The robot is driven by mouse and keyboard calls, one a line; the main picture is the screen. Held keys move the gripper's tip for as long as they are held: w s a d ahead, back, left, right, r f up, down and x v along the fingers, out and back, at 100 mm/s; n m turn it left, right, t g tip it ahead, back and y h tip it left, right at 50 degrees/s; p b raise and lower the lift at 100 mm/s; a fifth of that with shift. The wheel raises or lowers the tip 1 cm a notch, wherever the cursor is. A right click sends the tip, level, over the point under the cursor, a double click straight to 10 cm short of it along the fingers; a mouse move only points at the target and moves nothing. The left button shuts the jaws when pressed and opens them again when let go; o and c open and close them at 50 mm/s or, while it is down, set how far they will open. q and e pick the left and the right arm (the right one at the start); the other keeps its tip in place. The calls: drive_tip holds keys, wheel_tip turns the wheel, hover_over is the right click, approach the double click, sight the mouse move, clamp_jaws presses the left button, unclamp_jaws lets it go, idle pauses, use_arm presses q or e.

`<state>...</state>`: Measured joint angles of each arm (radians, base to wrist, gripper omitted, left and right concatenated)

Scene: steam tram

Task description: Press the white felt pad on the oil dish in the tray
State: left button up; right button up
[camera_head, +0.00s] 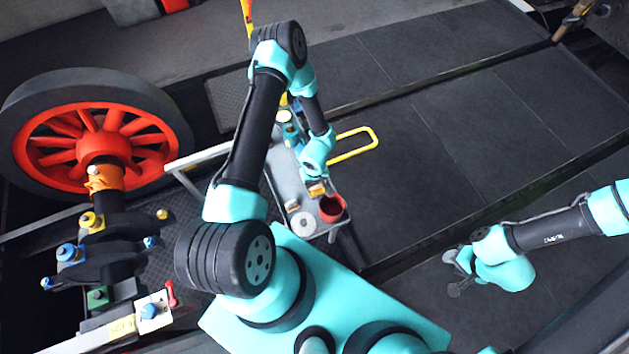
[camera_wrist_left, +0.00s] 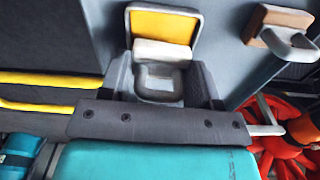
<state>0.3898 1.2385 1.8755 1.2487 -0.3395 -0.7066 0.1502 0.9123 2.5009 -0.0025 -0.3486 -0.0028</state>
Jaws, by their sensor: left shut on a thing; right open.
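My left gripper (camera_wrist_left: 160,92) is shut on the grey looped handle (camera_wrist_left: 160,84) of the white felt pad (camera_wrist_left: 165,53). In the left wrist view the pad is right at the near side of the square oil dish (camera_wrist_left: 165,8), with its pale rim and yellow inside. It covers the dish's near edge; I cannot tell whether they touch. In the head view the left gripper (camera_head: 314,178) is over the grey tray (camera_head: 285,180), and the pad is hidden. My right gripper (camera_head: 456,272) is open and empty, away from the tray at the right.
A brown block with a metal handle (camera_wrist_left: 285,25) lies on the tray beside the dish. A red cup (camera_head: 332,208) and a white round piece (camera_head: 303,223) stand at the tray's near end. A yellow rail (camera_head: 354,145) juts out right. The red-spoked wheel (camera_head: 95,140) is left.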

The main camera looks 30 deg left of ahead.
use_arm(q)
drive_tip(key=shift+f, duration=0.6)
idle(1.7)
drive_tip(key=shift+r, duration=3.55)
drive_tip(key=shift+w, duration=0.1)
drive_tip(key=shift+w+d+r+m, duration=0.15)
drive_tip(key=shift+w+r+m, duration=0.15)
drive_tip(key=shift+w+m, duration=0.35)
drive_tip(key=w+d+r+m, duration=0.4)
drive_tip(key=w+r, duration=0.2)
drive_tip(key=w, duration=0.2)
drive_tip(key=w+d+r+m, duration=0.4)
drive_tip(key=w+r+m, duration=0.1)
drive_tip(key=w, duration=0.4)
drive_tip(key=shift+w+d+r, duration=0.25)
drive_tip(key=shift+w+r, duration=0.05)
drive_tip(key=shift+r, duration=0.05)
